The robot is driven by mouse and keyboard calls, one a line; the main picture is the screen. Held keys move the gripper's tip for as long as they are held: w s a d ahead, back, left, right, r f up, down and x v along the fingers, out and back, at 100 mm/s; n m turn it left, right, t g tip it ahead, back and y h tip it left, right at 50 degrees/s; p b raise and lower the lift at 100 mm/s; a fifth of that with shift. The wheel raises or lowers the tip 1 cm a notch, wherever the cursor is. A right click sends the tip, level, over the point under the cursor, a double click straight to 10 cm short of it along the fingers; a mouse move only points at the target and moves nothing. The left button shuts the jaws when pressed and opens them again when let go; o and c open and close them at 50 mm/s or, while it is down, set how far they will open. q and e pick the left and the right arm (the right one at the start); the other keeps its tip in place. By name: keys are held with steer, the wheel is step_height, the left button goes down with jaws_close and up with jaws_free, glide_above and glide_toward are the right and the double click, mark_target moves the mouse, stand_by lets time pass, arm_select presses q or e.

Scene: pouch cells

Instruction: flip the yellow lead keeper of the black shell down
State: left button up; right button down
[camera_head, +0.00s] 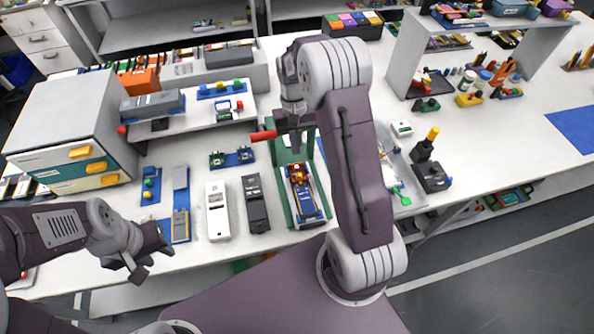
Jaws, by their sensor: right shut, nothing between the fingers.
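A black shell (256,205) lies on the white bench, right of a white one (217,211). I cannot make out a yellow lead keeper on it. A unit with yellow, red and blue parts (302,188) sits in a green fixture (319,160). A black device with an upright yellow-tipped part (432,134) stands further right. My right gripper (294,143) is shut above the back of the green fixture, beside a red handle (264,135); its arm hides part of the bench. My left gripper (152,262) is open and empty at the bench's front edge.
A white cabinet with yellow handles (75,135) stands at the left. A low white shelf (190,118) holds several devices behind the shells. A white rack (405,60) stands at the back right. Bare bench lies at the right (500,130).

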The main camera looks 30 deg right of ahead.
mark_target(298, 176)
steer(key=shift+s+r, duration=0.15)
steer(key=f, duration=0.3)
steer(key=s+f, duration=0.1)
steer(key=f, duration=0.6)
steer(key=shift+s+a+p, duration=0.15)
steer(key=shift+s+p, duration=0.05)
steer(key=shift+p, duration=0.2)
